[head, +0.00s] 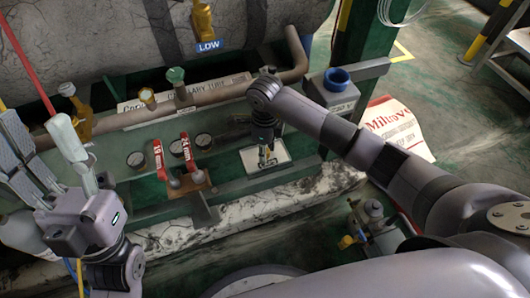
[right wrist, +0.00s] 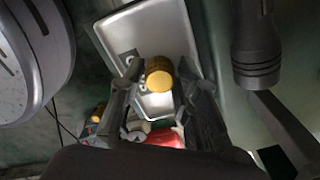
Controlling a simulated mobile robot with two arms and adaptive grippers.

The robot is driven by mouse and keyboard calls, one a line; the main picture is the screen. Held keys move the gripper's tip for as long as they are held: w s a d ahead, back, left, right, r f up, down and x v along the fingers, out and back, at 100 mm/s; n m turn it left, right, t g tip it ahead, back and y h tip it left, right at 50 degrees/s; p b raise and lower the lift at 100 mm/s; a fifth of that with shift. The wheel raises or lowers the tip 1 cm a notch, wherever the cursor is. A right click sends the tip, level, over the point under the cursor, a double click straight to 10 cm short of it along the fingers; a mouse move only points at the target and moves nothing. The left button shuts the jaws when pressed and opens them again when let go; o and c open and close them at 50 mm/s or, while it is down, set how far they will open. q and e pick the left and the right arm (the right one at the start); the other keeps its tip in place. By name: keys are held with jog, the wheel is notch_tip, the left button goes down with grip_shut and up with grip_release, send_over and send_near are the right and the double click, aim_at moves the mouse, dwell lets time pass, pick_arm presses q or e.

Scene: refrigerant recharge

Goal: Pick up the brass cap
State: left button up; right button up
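The brass cap (right wrist: 159,74) is a short yellow cylinder. In the right wrist view it shows between the two dark fingers of my right gripper (right wrist: 160,68), its round end towards the camera. A narrow gap seems to show on each side, so the fingers look open around it. In the head view my right gripper (head: 265,150) points down over a small metal tray (head: 281,157), with a bit of yellow at its tips. The tray (right wrist: 189,42) lies behind the cap in the wrist view. My left gripper (head: 80,222) is at the lower left; its fingers are not clear.
Red-handled valves (head: 186,150) and a brown pipe (head: 205,95) are left of the tray. A blue-rimmed cup (head: 336,78) stands on a ledge behind right.

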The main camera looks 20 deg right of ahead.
grip_shut()
jog(key=shift+r, duration=0.2)
dwell(0.3)
